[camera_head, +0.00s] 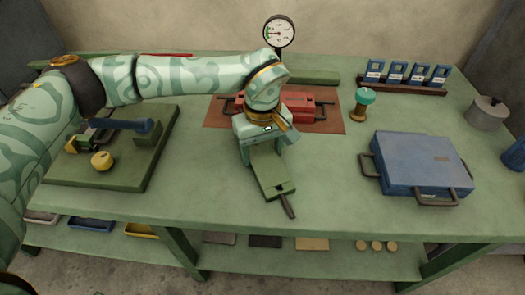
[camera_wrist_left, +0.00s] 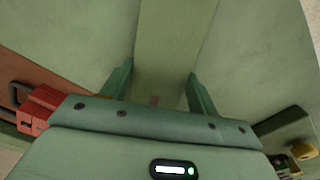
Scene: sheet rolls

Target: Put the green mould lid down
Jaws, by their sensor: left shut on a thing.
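The green mould lid (camera_head: 272,173) is a flat green slab with a dark handle at its near end. It is in the middle of the table in the head view. My left gripper (camera_head: 265,150) points down and is shut on its far part. In the left wrist view the lid (camera_wrist_left: 178,40) runs between the two green fingers (camera_wrist_left: 160,92). Whether the lid touches the table or hangs just above it, I cannot tell. My right gripper is not in view.
A red box (camera_head: 303,106) with dark handles sits on a brown mat (camera_head: 222,115) behind the gripper. A blue case (camera_head: 418,158) stands to the right. A green board (camera_head: 120,172) with a yellow knob (camera_head: 102,160) lies left. The table's front middle is clear.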

